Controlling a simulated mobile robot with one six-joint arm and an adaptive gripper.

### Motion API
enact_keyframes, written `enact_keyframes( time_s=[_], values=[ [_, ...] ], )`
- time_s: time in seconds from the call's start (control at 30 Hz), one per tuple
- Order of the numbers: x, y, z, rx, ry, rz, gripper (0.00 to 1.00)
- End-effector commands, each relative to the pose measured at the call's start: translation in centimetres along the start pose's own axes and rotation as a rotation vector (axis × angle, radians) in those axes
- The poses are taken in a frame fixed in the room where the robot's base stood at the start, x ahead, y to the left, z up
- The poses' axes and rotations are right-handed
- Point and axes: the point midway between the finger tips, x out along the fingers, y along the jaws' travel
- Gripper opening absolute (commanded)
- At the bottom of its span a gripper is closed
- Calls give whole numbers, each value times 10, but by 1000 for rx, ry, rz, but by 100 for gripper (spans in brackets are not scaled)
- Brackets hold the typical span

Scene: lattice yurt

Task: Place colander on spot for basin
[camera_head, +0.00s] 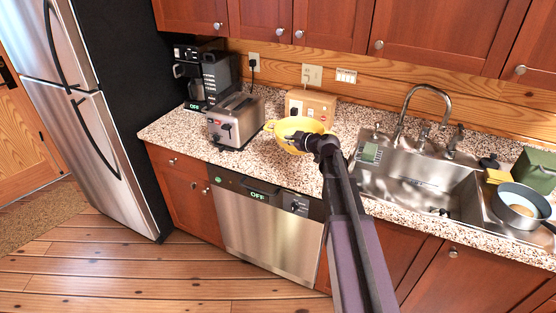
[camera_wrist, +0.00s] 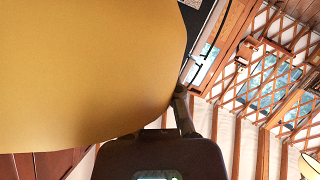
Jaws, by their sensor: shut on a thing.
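The yellow colander (camera_head: 290,126) is in the head view, over the counter (camera_head: 262,162) between the toaster and the sink. My gripper (camera_head: 311,143) is shut on the colander's near right side. The colander's smooth yellow wall (camera_wrist: 80,75) fills the left of the wrist view, with a dark finger of mine beside its edge. The arm and the colander hide part of the counter, and I cannot tell whether the colander touches it. No marked spot for a basin stands out. The steel sink (camera_head: 400,192) lies to the right.
A toaster (camera_head: 235,122) stands left of the colander, with a coffee maker (camera_head: 207,75) behind it. A cardboard box (camera_head: 322,106) is just behind the colander. A pan (camera_head: 517,203) and a green box (camera_head: 537,170) are at the far right. Counter in front of the colander is bare.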

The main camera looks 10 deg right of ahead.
Motion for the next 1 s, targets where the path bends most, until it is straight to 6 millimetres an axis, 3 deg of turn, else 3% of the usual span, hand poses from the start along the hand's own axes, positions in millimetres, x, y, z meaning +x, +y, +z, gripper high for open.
enact_keyframes(
  time_s=[0.03,0.1,0.4,0.6,1.0],
  values=[
    [-5,-8,20,2,-3,7,0],
    [-12,-11,35,4,-6,12,0],
    [-40,-25,88,9,-14,37,0],
    [-49,-28,102,11,-17,45,0],
    [-52,-27,104,11,-18,47,0]
  ],
)
